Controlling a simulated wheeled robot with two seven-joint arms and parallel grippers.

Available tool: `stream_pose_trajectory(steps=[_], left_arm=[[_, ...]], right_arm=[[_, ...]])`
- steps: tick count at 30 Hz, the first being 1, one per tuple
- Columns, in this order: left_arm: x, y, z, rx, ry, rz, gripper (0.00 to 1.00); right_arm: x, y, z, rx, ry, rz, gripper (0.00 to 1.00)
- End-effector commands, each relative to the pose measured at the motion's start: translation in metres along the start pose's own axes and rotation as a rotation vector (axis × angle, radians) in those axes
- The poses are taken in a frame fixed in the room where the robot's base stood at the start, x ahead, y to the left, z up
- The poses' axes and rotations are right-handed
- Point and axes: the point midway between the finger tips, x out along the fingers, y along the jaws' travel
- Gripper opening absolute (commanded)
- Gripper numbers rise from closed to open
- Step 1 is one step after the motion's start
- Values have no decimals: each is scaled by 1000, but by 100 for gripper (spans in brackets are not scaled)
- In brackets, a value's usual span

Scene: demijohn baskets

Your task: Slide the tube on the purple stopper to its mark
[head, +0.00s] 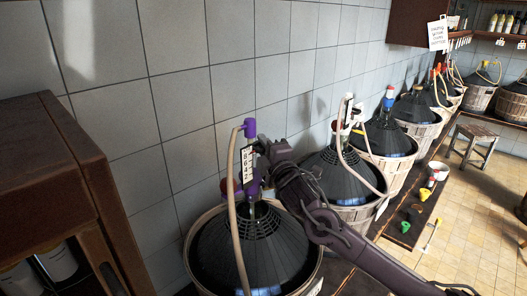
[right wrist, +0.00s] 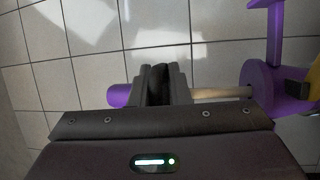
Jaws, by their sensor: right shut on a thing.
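The purple stopper (head: 252,187) sits at the neck of the nearest demijohn, whose black cone cover (head: 225,245) shows in the head view. The stopper shows at the right in the right wrist view (right wrist: 262,92). A tube rises from it to a purple end piece (head: 250,128), which also shows in the right wrist view (right wrist: 118,95). The bare tan tube (right wrist: 222,93) shows between fingers and stopper. My right gripper (head: 262,147) is shut on the tube just below the end piece; its fingers (right wrist: 165,85) hide that part. The mark cannot be made out. My left gripper is not in view.
A white tag with dark marks (head: 246,164) stands beside the tube. A pale hose (head: 233,225) hangs from the end piece over the basket. A tiled wall (head: 180,100) is close behind. A brown cabinet (head: 60,150) stands left; more demijohns in baskets (head: 345,180) line the right.

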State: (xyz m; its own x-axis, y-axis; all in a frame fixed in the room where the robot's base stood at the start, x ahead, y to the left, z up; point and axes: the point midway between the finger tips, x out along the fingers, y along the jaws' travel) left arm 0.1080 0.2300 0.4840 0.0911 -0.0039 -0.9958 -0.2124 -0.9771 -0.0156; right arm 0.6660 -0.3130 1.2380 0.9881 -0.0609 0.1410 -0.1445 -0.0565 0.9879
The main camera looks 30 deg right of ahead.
Motion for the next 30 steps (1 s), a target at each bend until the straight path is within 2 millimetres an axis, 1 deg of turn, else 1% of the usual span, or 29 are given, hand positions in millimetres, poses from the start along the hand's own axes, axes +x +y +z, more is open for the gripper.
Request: stream_pose_trajectory(steps=[3, 4, 7, 8, 17, 20, 27, 30], left_arm=[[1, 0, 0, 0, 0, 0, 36], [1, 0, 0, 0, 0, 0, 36], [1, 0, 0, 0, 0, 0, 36], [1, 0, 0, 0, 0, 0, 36], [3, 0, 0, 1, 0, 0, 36], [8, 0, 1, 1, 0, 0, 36], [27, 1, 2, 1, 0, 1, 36], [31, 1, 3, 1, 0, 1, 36]], right_arm=[[0, 2, 0, 3, 0, 7, 0], [0, 1, 0, 3, 0, 6, 17], [0, 1, 0, 3, 0, 5, 31], [0, 0, 0, 3, 0, 4, 32], [-3, -2, 0, 1, 1, 1, 32], [-13, -4, 1, -1, 0, 0, 32], [-53, -6, 0, -1, 2, 0, 32], [-66, -4, 1, -1, -1, 0, 32]])
